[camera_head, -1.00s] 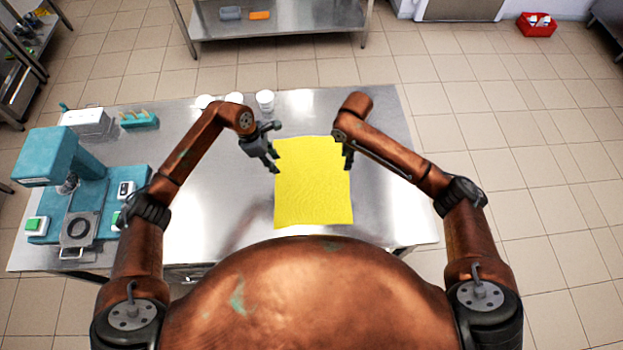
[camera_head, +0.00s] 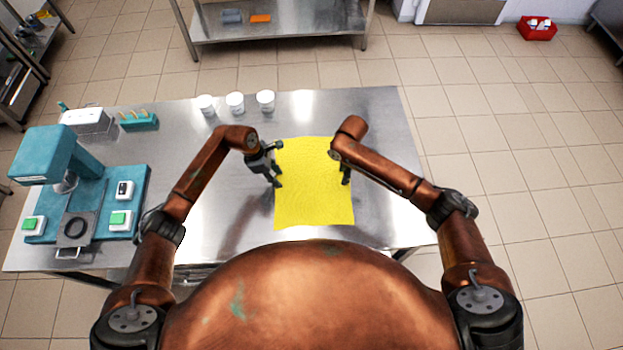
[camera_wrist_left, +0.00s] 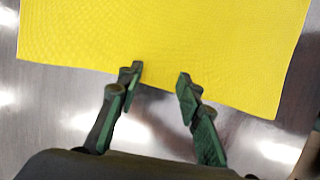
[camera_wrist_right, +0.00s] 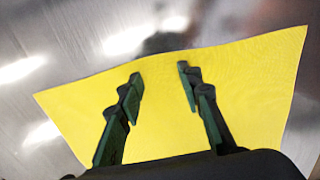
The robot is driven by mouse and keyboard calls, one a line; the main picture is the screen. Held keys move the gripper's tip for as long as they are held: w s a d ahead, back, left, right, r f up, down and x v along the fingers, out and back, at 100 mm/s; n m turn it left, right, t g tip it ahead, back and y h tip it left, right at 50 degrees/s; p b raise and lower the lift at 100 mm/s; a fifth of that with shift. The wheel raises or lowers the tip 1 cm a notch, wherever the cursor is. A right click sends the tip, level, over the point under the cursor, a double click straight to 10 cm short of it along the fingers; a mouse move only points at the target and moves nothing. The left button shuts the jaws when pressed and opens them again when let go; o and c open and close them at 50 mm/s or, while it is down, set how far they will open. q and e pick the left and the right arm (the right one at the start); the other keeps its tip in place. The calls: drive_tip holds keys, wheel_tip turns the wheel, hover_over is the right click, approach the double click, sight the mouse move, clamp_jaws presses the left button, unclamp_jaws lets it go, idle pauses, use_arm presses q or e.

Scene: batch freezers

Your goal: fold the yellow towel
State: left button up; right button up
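The yellow towel (camera_head: 314,200) lies flat and spread out on the steel table. My left gripper (camera_head: 277,181) is at the towel's left edge. In the left wrist view its two fingers (camera_wrist_left: 158,72) are apart, with the tips over the towel's edge and nothing between them but towel and table surface. My right gripper (camera_head: 346,180) is near the towel's right edge, partly hidden by its own arm. In the right wrist view its fingers (camera_wrist_right: 159,70) are apart over the towel (camera_wrist_right: 240,90), with the tips close to the edge. Whether any fingertip touches the cloth I cannot tell.
The steel table (camera_head: 385,120) is bare to the right of the towel. Three white cups (camera_head: 235,103) stand at the back. A teal machine (camera_head: 50,160) stands at the left, near a teal rack (camera_head: 138,121) and a white box (camera_head: 88,121).

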use_arm(q)
drive_tip(key=shift+f, duration=0.2)
use_arm(e)
drive_tip(key=shift+f, duration=0.2)
use_arm(q)
drive_tip(key=shift+c, duration=0.2)
use_arm(e)
drive_tip(key=shift+r, duration=0.1)
drive_tip(key=shift+c, duration=0.2)
use_arm(q)
drive_tip(key=shift+r, duration=0.1)
drive_tip(key=shift+c, duration=0.4)
use_arm(e)
drive_tip(key=shift+c, duration=0.4)
use_arm(q)
drive_tip(key=c, duration=0.3)
use_arm(e)
drive_tip(key=c, duration=0.3)
use_arm(q)
drive_tip(key=shift+s+f, duration=0.1)
drive_tip(key=shift+f, duration=0.1)
clamp_jaws()
use_arm(e)
clamp_jaws()
use_arm(q)
drive_tip(key=shift+f, duration=0.1)
use_arm(e)
drive_tip(key=shift+s, duration=0.1)
